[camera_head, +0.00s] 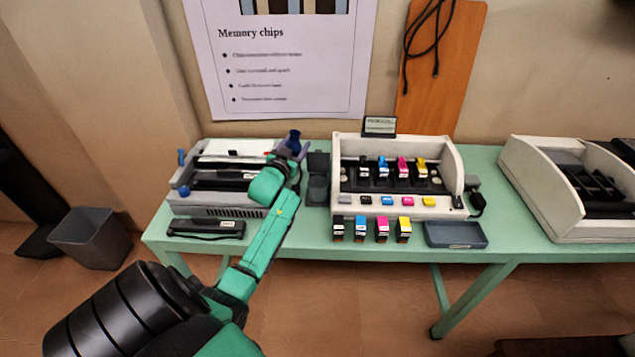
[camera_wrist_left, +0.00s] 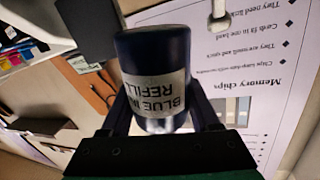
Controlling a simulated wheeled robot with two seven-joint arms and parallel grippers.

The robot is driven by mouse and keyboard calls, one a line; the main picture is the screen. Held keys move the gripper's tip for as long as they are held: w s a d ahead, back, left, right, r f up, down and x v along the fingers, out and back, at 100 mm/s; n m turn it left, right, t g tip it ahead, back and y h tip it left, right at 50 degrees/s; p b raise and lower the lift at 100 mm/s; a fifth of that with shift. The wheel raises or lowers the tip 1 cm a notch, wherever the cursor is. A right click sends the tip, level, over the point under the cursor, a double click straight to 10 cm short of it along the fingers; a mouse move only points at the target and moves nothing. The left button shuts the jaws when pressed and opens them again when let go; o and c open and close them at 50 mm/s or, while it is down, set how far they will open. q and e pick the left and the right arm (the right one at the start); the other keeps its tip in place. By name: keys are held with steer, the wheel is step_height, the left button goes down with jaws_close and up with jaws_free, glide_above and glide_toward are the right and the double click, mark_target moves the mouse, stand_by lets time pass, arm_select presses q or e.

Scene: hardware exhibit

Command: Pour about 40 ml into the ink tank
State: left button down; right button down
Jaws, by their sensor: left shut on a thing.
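My left gripper (camera_head: 297,154) is shut on a dark blue ink bottle (camera_head: 293,136), above the right end of the left printer. In the left wrist view the bottle (camera_wrist_left: 158,60) sits between the fingers, with a white label reading "BLUE INK REFILL". The wrist picture is upside down, with the poster inverted too, so the bottle looks roughly upright. The white printer (camera_head: 398,206) in the middle holds black, blue, magenta and yellow units; the blue one (camera_head: 383,166) is second from left. I cannot tell which part is the ink tank. My right gripper is not in view.
A grey printer (camera_head: 222,208) stands at the left of the green table (camera_head: 290,243). Several cartridges (camera_head: 382,230) and a dark blue-grey tray (camera_head: 455,235) lie along the front. A dark grey holder (camera_head: 318,180) stands between the printers. Another white machine (camera_head: 560,222) stands right.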

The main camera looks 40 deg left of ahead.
mark_target(298, 139)
arm_select(q)
steer(key=r+m+g+p, duration=0.1)
steer(key=m, duration=0.2)
steer(key=r+m+g+y+p, duration=0.1)
steer(key=m+p, duration=0.1)
steer(key=m, duration=0.1)
steer(key=d+r+m+g+p, duration=0.1)
steer(key=m+p, duration=0.1)
steer(key=m, duration=0.2)
steer(key=shift+w+r, duration=0.2)
steer(key=shift+w, duration=0.2)
stand_by(0.4)
steer(key=shift+f+y, duration=0.2)
steer(key=shift+y, duration=0.1)
steer(key=shift+m, duration=0.3)
